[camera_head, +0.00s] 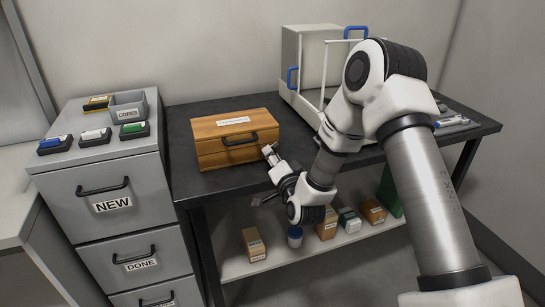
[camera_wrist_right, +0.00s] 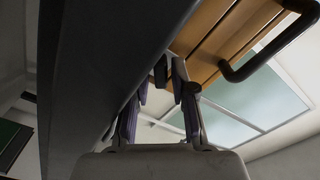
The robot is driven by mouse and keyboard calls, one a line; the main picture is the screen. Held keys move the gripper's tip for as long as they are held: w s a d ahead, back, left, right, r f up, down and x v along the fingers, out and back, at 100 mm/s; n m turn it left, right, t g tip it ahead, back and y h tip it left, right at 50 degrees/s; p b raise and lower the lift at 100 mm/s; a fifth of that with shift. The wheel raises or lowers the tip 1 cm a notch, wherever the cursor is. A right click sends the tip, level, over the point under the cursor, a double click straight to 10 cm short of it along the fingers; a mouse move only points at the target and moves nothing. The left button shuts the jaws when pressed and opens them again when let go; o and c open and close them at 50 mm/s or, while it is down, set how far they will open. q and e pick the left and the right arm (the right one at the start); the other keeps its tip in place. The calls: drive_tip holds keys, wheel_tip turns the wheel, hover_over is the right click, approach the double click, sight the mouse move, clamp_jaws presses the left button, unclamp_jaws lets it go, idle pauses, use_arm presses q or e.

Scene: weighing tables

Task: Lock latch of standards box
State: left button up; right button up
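The standards box (camera_head: 222,151) is a wooden box with a label on its lid and a black handle on its front. It sits closed on the dark table. My right gripper (camera_head: 268,152) is at the lower right of its front. In the right wrist view, the box (camera_wrist_right: 215,32) and handle (camera_wrist_right: 268,55) are at the upper right. There my right gripper (camera_wrist_right: 163,95) has its fingers apart, with small dark pieces near the tips. I cannot tell whether one is the latch, or whether the fingers touch it. My left gripper is not in view.
The dark table (camera_head: 205,183) has a glass-sided balance (camera_head: 305,60) behind my right arm. A grey drawer cabinet (camera_head: 105,180) stands left. The lower shelf (camera_head: 275,262) holds several small boxes. The tabletop edge (camera_wrist_right: 90,80) is close beside my right gripper.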

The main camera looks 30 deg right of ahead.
clamp_jaws()
drive_tip(key=shift+n, duration=0.3)
drive_tip(key=n+p, duration=0.1)
drive_tip(key=n, duration=0.4)
drive_tip(key=shift+r, duration=0.1)
drive_tip(key=n+p, duration=0.1)
drive_tip(key=n, duration=0.4)
drive_tip(key=shift+p, duration=0.3)
idle(0.3)
unclamp_jaws()
